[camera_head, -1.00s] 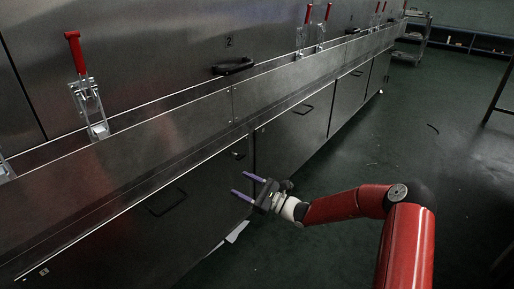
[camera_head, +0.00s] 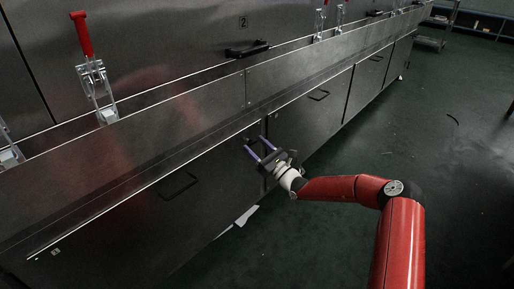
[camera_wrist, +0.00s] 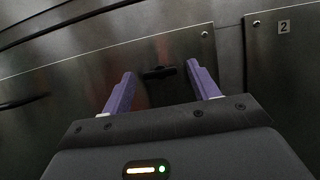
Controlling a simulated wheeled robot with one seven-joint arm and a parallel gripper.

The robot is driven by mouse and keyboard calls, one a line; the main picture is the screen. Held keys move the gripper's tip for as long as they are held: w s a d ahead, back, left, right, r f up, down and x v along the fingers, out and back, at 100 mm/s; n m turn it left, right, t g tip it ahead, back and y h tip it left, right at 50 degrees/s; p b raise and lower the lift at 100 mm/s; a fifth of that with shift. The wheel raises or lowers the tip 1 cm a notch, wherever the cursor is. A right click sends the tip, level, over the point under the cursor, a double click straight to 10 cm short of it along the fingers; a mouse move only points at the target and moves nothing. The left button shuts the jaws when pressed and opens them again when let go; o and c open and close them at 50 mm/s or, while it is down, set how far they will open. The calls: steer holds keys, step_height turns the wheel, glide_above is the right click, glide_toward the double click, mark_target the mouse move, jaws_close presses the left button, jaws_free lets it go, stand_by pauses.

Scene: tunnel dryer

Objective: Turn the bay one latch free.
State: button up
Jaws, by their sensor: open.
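The bay one latch is a small dark turn-handle (camera_wrist: 158,72) near the upper right corner of a steel lower door (camera_wrist: 75,105). Its bar lies about level in the wrist view. My gripper (camera_wrist: 160,82) has two purple fingers, open, one on each side of the latch as seen from the wrist. I cannot tell whether they touch it. In the head view my gripper (camera_head: 255,142) is up close to the same door (camera_head: 150,220), and the fingers largely cover the latch there.
The neighbouring lower door bears a "2" label (camera_wrist: 283,26). A bar handle (camera_head: 178,186) sits on the bay one door. A steel ledge (camera_head: 180,125) runs above the doors, with red-handled clamps (camera_head: 82,35) over it. The green floor (camera_head: 330,235) to the right is open.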

steer(key=c, duration=1)
steer(key=shift+f+n+g+y, duration=0.1)
steer(key=shift+n+g+y, duration=0.2)
steer(key=shift+n, duration=0.3)
steer(key=n+g+b, duration=0.1)
steer(key=n+g, duration=0.1)
steer(key=n, duration=0.2)
steer(key=n+g+y+b, duration=0.1)
steer(key=n+b, duration=0.1)
steer(key=n, duration=0.2)
steer(key=n+g+b, duration=0.2)
steer(key=n, duration=0.1)
steer(key=shift+w+d+n+g, duration=0.2)
steer(key=shift+w+n+g, duration=0.1)
steer(key=shift+n, duration=0.1)
steer(key=n+g+b, duration=0.1)
steer(key=n, duration=0.2)
steer(key=n+g+h+b, duration=0.1)
steer(key=n+b, duration=0.1)
steer(key=n, duration=0.1)
steer(key=r+n+g+b, duration=0.1)
steer(key=n, duration=0.2)
steer(key=shift+h+b, duration=0.4)
steer(key=shift+n, duration=0.3)
